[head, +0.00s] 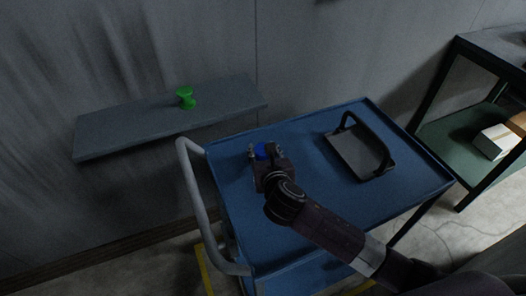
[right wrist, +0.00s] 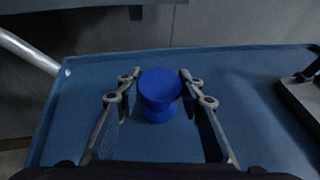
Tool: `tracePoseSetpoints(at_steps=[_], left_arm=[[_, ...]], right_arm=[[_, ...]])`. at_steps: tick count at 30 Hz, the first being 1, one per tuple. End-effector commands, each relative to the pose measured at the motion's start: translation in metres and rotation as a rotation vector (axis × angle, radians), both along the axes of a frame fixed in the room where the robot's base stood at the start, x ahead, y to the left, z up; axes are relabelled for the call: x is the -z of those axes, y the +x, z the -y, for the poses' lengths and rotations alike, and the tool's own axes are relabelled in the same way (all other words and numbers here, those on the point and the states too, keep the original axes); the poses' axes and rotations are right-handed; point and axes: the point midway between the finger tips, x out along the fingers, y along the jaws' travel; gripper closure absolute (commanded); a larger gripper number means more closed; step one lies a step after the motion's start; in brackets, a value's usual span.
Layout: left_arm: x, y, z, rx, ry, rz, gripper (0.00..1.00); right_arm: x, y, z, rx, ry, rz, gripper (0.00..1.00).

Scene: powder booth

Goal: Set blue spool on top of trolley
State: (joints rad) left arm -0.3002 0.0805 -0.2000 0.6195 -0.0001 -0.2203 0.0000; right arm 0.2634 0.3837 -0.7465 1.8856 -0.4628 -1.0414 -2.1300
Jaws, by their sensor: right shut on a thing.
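The blue spool (head: 261,151) is over the left part of the blue trolley's top (head: 415,165) in the head view. My right gripper (head: 263,152) is shut on it, with one finger on each side. In the right wrist view the blue spool (right wrist: 160,93) is upright between the fingers, with its round end facing the camera. It is at or just above the trolley top; the gripper hides any gap beneath. My left gripper is not in view.
A black-handled tray (head: 357,152) is on the trolley's right part. The trolley's grey push handle (head: 193,190) rises at the left. A green spool (head: 186,97) stands on a grey wall shelf (head: 120,133). A dark rack (head: 458,135) holding boxes is at the right.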

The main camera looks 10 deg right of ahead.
Motion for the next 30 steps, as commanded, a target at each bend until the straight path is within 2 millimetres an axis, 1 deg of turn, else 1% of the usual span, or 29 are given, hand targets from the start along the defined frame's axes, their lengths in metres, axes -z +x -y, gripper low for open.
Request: tracePoseSetpoints(at_steps=[1, 11, 12, 15, 16, 25, 30], left_arm=[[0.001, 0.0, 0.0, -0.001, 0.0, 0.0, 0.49], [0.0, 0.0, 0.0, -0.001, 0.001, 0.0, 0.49], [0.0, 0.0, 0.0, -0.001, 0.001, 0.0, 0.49], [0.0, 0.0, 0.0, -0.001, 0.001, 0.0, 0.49], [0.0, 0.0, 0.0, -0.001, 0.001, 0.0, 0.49], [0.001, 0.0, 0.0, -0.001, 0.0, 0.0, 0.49], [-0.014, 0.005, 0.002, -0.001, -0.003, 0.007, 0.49]], right_arm=[[0.003, 0.0, 0.0, 0.0, 0.0, 0.003, 0.93], [0.005, 0.001, 0.0, 0.0, -0.001, 0.004, 0.93], [0.005, 0.0, 0.0, 0.0, -0.001, 0.003, 0.6], [0.005, 0.0, 0.0, 0.0, -0.001, 0.002, 0.49], [0.005, 0.0, 0.0, 0.0, 0.0, 0.002, 0.47], [0.003, 0.0, 0.0, 0.0, 0.0, 0.003, 0.47], [-0.004, 0.005, 0.008, 0.003, -0.003, 0.001, 0.47]])
